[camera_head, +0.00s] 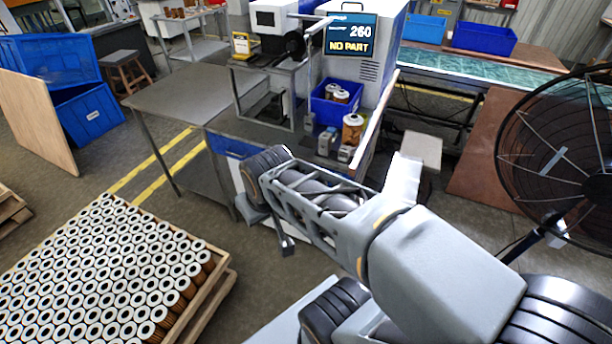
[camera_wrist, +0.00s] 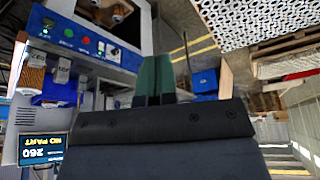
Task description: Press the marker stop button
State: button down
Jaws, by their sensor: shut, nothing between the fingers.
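The marker's blue control panel (camera_wrist: 75,40) is at the upper left of the wrist view. It carries a red button (camera_wrist: 85,40), a green button (camera_wrist: 69,32) and a dark selector or switch on a white plate (camera_wrist: 114,54). I cannot read the labels, so which one is the stop is not shown; red looks likely. My gripper (camera_wrist: 155,78) shows its dark green fingers together and empty, to the right of the panel and apart from the buttons. In the head view a strip of the blue panel (camera_head: 236,149) shows on the bench front; my arm hides the rest.
The marker's screen (camera_head: 350,35) reads "260 NO PART". A blue bin (camera_head: 322,107) holds cartridges, and another cartridge (camera_head: 352,132) stands near the bench's right edge. A pallet of cartridges (camera_head: 105,265) lies at lower left. A large fan (camera_head: 562,160) stands at right.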

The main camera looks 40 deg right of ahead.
jog(key=w+d+f+n+t+h+b, duration=0.1)
jog(key=w+d+f+t+b, duration=0.3)
jog(key=w+f, duration=0.4)
jog(key=w+d+f+n+t+h+b, duration=0.15)
jog(key=w+d+f+b, duration=0.25)
jog(key=w+d+f, duration=0.4)
jog(key=w+d+f+n+t+h+b, duration=0.1)
jog(key=w+d+f+n+t+b, duration=0.1)
jog(key=f, duration=0.4)
jog(key=w+d+f+n+t+h+b, duration=0.1)
jog(key=w+d+f+n+t+b, duration=0.1)
jog(key=d+f+t+b, duration=0.3)
notch_tip(320, 180, down, 2)
jog(key=shift+w+d+f, duration=0.2)
jog(key=shift+w+d, duration=0.2)
jog(key=shift+d, duration=0.55)
jog(key=w+d, duration=0.4)
jog(key=d, duration=0.3)
jog(key=shift+d, duration=0.35)
